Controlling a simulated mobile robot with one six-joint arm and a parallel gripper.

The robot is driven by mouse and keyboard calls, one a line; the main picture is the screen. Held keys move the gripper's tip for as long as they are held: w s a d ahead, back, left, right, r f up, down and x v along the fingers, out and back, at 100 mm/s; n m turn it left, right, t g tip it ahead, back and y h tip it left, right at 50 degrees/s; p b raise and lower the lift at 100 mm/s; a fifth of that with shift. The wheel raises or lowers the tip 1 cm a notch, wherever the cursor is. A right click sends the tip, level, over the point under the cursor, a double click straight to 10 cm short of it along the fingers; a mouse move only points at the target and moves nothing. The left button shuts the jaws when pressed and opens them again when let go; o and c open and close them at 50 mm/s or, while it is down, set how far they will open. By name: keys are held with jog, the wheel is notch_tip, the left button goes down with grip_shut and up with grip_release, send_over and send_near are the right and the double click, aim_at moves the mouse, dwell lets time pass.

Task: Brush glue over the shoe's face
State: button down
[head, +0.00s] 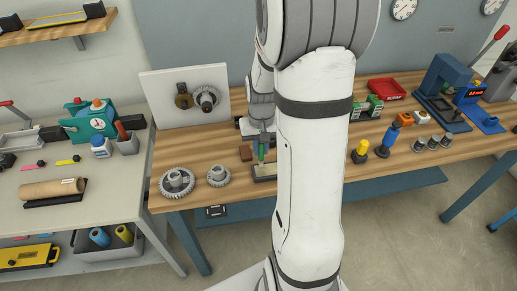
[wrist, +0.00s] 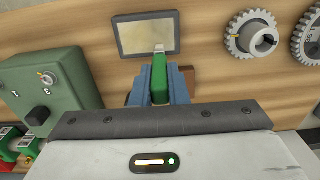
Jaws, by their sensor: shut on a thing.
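My gripper (wrist: 159,88) has blue fingers shut on a green-handled brush (wrist: 160,80), whose pale tip points away from the jaws.
Two grey gears (head: 177,182) (head: 218,175) lie left of the shoe on the bench (head: 190,145). A green box with knobs (wrist: 50,92) stands nearby in the wrist view. A white panel (head: 160,95) stands behind.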

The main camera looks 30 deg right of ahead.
jog(key=r+p, duration=0.1)
jog(key=r, duration=0.2)
jog(key=shift+s+r+p, duration=0.2)
jog(key=shift+r+p, duration=0.2)
jog(key=shift+w+r+p, duration=0.2)
jog(key=shift+r+p, duration=0.3)
jog(key=shift+r, duration=0.1)
jog(key=shift+s+r+p, duration=0.1)
jog(key=shift+r+p, duration=0.9)
jog(key=shift+r, duration=0.5)
jog(key=shift+f, duration=0.1)
